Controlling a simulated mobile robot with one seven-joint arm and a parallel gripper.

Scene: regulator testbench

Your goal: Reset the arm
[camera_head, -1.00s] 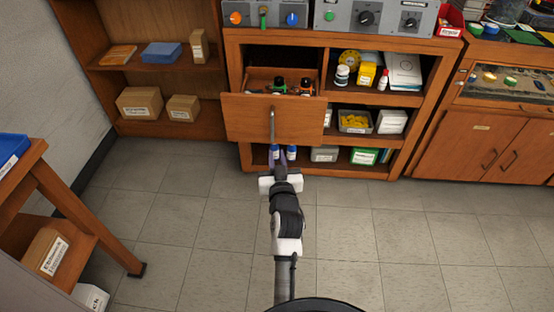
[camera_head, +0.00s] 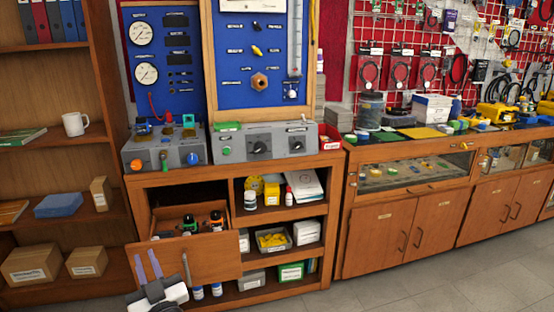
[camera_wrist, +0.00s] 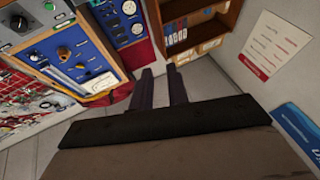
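My gripper (camera_head: 147,264) is at the lower left of the head view, in front of the drawer front as seen from there. Its two purple-grey fingers point up with a gap between them and nothing in it. In the wrist view the gripper (camera_wrist: 162,86) also shows two parallel fingers apart and empty. The wooden drawer (camera_head: 208,262) of the bench is pulled out. Its vertical handle (camera_head: 186,268) is just right of my gripper and apart from the fingers. Small dark and orange-labelled bottles (camera_head: 203,222) show inside the drawer.
A shelf unit with cardboard boxes (camera_head: 30,264) stands at the left. Grey regulator units (camera_head: 262,142) stand on the bench below blue gauge panels (camera_head: 252,52). A wooden cabinet (camera_head: 383,238) is at the right. Grey floor (camera_head: 440,280) is clear at lower right.

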